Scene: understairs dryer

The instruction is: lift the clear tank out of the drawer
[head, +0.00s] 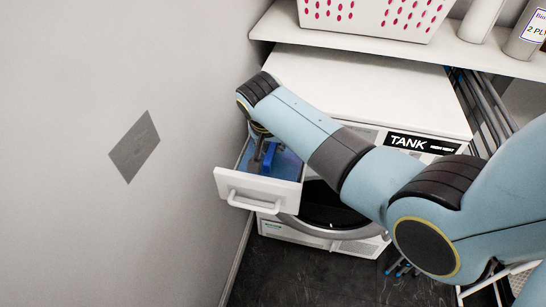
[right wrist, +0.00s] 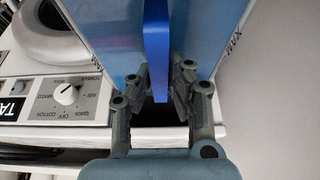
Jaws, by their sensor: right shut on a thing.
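The clear tank (head: 289,166) with bluish water sits in the open white drawer (head: 250,187) at the dryer's upper left. In the right wrist view the tank (right wrist: 112,35) fills the upper middle, with a MAX mark on each side. Its blue handle (right wrist: 157,45) runs down between my fingers. My right gripper (head: 262,160) reaches down into the drawer from above; in the right wrist view my right gripper (right wrist: 160,88) is shut on the blue handle. My arm hides part of the drawer. My left gripper is not in view.
The white dryer (head: 370,85) stands behind, with a TANK label (head: 409,143) on its front. A grey wall (head: 90,200) is close to the left of the drawer. A shelf (head: 410,47) above holds a perforated basket (head: 375,18) and bottles. A folded rack stands at right.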

